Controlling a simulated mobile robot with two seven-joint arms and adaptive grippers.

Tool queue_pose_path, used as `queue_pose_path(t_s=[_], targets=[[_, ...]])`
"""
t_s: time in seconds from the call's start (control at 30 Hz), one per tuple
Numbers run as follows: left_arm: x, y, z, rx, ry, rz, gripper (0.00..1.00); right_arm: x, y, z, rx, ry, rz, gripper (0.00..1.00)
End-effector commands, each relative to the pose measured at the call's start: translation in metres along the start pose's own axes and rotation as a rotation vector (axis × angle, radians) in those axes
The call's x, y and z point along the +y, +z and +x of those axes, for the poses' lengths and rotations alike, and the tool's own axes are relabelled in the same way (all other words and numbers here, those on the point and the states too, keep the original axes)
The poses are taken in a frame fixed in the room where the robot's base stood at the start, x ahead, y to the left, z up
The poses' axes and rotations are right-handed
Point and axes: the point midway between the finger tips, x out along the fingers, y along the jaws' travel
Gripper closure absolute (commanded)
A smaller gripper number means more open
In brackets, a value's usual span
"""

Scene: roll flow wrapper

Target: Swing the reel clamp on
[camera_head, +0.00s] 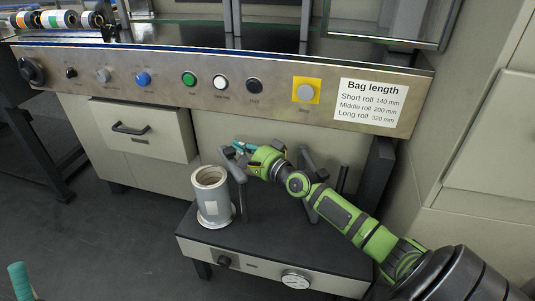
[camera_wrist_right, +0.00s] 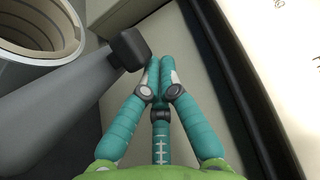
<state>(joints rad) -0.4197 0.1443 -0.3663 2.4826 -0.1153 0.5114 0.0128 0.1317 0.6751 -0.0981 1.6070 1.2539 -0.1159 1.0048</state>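The reel clamp (camera_head: 233,165) appears to be the dark grey arm beside the paper reel (camera_head: 211,190), which stands upright on the low stand. The arm leans up and does not cover the reel's open top. In the right wrist view the clamp (camera_wrist_right: 75,95) runs diagonally and ends in a dark block. My right gripper (camera_head: 240,147) is just beyond the clamp's upper end. In the wrist view its teal fingertips (camera_wrist_right: 165,70) are together and empty, close beside the block; contact is unclear. Only a teal finger of my left gripper (camera_head: 20,280) shows at lower left.
The stand (camera_head: 265,268) has a front panel with a knob and a gauge. More dark uprights (camera_head: 308,180) rise near my right forearm. The machine's control panel (camera_head: 215,88) overhangs behind the gripper. Open floor (camera_head: 100,240) lies left of the stand.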

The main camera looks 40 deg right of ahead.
Motion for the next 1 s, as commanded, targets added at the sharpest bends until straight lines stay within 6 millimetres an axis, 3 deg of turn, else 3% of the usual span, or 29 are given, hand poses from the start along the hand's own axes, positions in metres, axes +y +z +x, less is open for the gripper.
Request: queue_pose_path(t_s=[1.0], targets=[[0.0003,-0.0012,0.0007,0.000,0.005,0.002,0.60,0.0015,0.0014,-0.0051,-0.001,0.002,0.001,1.00]])
